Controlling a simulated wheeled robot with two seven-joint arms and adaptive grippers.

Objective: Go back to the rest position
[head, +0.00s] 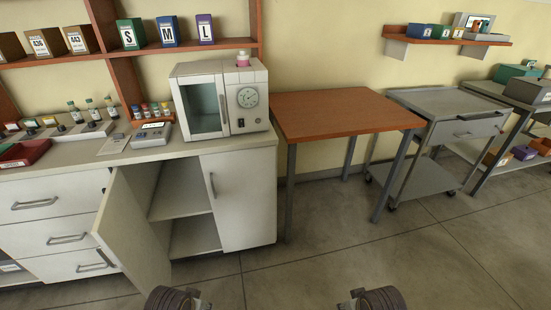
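Dark ribbed end parts of my two arms show at the bottom edge of the head view, one left of centre and one right of centre. The left gripper (180,299) and right gripper (368,299) are cut off by the frame, and their fingertips are hidden. They are well apart, over the floor, and touch nothing that I can see. Whether either is open, shut or holding something cannot be seen.
The incubator (207,97) stands on the white counter, a pink-and-white item (242,59) on top. Below, a cabinet door (133,230) hangs open. An orange-topped table (340,113) and grey cart (449,102) stand to the right. The floor (290,268) ahead is clear.

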